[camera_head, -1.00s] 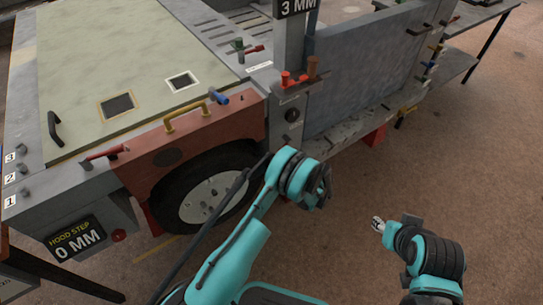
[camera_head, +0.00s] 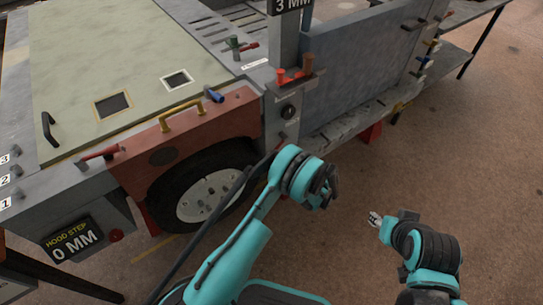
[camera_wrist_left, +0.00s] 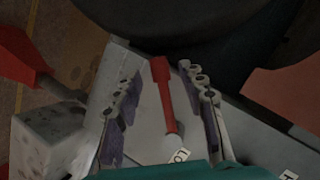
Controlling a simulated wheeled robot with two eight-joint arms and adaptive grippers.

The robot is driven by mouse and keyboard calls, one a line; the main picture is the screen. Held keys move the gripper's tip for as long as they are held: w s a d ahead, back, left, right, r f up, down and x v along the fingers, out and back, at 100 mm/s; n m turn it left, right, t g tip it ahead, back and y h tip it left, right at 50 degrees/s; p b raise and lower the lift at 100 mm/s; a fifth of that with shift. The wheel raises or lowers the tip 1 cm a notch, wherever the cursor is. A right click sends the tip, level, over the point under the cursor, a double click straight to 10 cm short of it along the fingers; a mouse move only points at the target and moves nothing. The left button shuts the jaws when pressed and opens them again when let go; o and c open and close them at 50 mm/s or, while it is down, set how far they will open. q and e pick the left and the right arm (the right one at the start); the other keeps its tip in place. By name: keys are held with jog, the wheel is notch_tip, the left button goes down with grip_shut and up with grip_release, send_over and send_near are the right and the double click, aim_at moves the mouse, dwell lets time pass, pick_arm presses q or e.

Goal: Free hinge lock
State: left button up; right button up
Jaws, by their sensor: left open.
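In the left wrist view my left gripper (camera_wrist_left: 161,76) is open, with one finger on each side of a red lever (camera_wrist_left: 164,92). The lever lies on a grey plate and runs from a red tip down to a pale round base. A partly hidden white label (camera_wrist_left: 181,155) sits beside that base. I cannot tell whether the fingers touch the lever. In the head view my left arm reaches up to the frame beside the wheel, and its wrist hides part of that area. My right gripper (camera_head: 375,219) hangs over bare floor at right, apart from the frame; its opening is unclear.
The head view shows a black tyre with a white wheel (camera_head: 207,194) under a red fender (camera_head: 210,116). A dark round knob (camera_head: 288,111) is on the grey post. A yellow handle (camera_head: 181,115) and another red lever (camera_head: 99,153) are further left. The floor at right is clear.

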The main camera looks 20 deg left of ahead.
pick_arm(q)
jog(key=v, duration=0.8)
jog(key=shift+d, duration=0.2)
